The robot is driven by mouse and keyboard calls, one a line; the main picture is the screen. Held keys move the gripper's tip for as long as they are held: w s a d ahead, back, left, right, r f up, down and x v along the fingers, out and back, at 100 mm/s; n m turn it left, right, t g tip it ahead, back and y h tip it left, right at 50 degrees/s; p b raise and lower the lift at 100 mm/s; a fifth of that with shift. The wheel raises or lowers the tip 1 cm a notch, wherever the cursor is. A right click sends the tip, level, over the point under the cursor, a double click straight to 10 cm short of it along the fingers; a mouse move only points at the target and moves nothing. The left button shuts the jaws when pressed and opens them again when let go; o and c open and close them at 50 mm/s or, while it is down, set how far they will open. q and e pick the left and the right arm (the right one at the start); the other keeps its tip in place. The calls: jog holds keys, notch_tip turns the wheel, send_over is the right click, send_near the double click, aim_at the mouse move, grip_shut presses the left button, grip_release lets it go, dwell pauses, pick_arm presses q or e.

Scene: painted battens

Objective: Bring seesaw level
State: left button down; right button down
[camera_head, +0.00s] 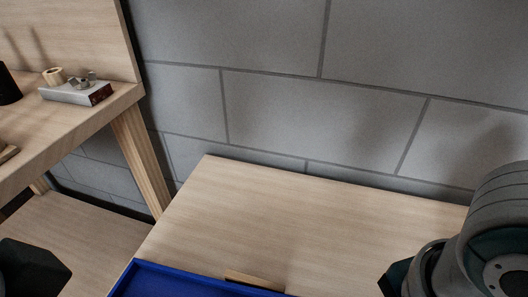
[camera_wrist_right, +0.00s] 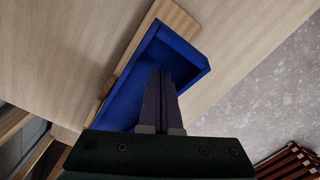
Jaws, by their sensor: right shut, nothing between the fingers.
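No seesaw can be made out for certain in either view. A blue open tray (camera_head: 150,277) with raised walls is at the bottom edge of the head view, on the pale wooden table (camera_head: 310,215). The tray also shows in the right wrist view (camera_wrist_right: 185,50). A narrow wooden strip (camera_head: 254,280) lies against the tray's far side; in the wrist view a wooden strip (camera_wrist_right: 172,14) runs along and past the tray. My right gripper (camera_wrist_right: 161,74) is shut and empty, its fingertips in front of the tray; contact cannot be told. My left gripper's fingers are not in view.
A wooden shelf unit (camera_head: 125,98) stands at left, bearing a grey block (camera_head: 75,92) with small metal parts and a black object (camera_head: 7,88). A grey block wall (camera_head: 270,110) closes the back. The table's middle is clear. A reddish slatted thing (camera_wrist_right: 290,163) shows lower right in the wrist view.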

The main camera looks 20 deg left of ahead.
jog(key=shift+f+b, duration=1.4)
jog(key=shift+f, duration=0.85)
jog(key=shift+r, duration=0.1)
notch_tip(320, 180, up, 12)
jog(key=p, duration=1.3)
dwell(0.6)
